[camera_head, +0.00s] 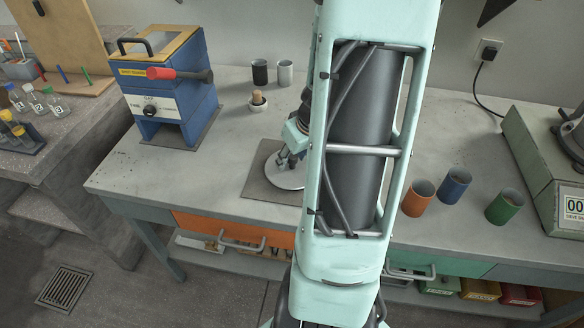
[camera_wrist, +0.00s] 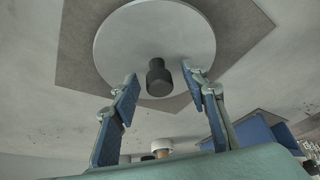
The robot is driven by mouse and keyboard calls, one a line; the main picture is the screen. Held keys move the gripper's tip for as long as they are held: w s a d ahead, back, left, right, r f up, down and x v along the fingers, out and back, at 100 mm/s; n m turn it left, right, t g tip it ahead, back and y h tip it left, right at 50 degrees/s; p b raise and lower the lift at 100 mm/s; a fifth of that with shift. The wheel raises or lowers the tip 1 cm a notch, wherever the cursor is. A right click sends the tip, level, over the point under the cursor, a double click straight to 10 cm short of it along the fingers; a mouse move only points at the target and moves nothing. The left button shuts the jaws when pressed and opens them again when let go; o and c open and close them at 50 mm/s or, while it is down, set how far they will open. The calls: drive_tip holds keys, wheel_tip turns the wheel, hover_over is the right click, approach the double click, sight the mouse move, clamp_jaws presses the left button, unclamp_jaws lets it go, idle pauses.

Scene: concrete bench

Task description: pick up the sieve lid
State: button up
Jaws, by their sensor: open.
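The sieve lid is a pale grey disc (camera_head: 290,179) lying on a dark square mat (camera_head: 256,187) on the bench, partly hidden by my arm in the head view. In the wrist view the lid (camera_wrist: 128,45) has a dark round knob (camera_wrist: 158,78) at its middle. My gripper (camera_head: 286,157) is over the lid. In the wrist view my gripper (camera_wrist: 160,77) is open, with one blue-padded finger on each side of the knob. Gaps show between the knob and both fingers. I cannot tell the exact height of the fingertips over the disc.
A blue machine (camera_head: 172,90) is at left. The left front bench is clear.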

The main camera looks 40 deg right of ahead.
drive_tip(key=shift+c, duration=0.3)
clamp_jaws()
drive_tip(key=shift+r, duration=0.15)
